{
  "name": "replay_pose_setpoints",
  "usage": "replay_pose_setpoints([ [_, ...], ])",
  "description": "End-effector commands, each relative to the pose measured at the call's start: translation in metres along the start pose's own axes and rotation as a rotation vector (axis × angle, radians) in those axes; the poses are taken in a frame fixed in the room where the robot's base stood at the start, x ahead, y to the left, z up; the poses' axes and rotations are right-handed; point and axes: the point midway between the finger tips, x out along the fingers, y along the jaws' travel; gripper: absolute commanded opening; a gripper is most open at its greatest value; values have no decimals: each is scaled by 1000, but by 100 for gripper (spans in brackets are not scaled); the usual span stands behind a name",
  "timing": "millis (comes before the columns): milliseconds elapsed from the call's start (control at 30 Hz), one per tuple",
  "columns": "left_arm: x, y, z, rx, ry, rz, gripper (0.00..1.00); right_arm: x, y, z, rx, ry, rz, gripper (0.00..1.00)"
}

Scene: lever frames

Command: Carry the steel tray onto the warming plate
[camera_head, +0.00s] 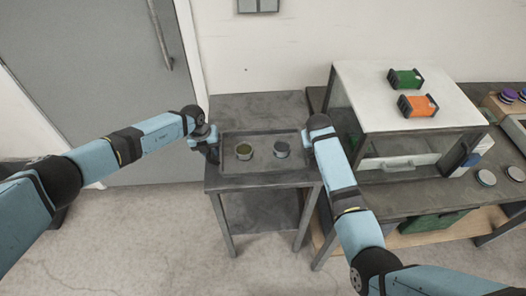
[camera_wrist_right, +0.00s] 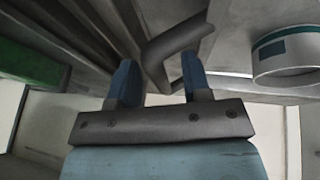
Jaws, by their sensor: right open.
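The steel tray (camera_head: 262,167) is a dark grey, low-rimmed rectangle lying on a small grey table (camera_head: 255,104). I cannot identify the warming plate with certainty.
To the right, a bench (camera_head: 400,199) bears a white-topped cabinet (camera_head: 370,85) with a green block (camera_head: 405,79) and an orange block (camera_head: 417,105) on top. Round discs (camera_head: 486,177) lie at the bench's right. The wall is close behind; the floor in front is clear.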

Motion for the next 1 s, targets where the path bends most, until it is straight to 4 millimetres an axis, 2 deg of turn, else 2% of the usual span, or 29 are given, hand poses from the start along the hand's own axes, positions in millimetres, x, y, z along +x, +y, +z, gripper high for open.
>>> replay_pose_setpoints([
  [367,5,0,0,0,0,1,28,5,0,0,1,1,0,44],
  [500,4,0,0,0,0,1,0,5,0,0,1,1,0,14],
  [567,4,0,0,0,0,1,0,5,0,0,1,1,0,1],
  [1000,1,0,1,0,-1,0,0,2,1,-2,1,2,0,0],
])
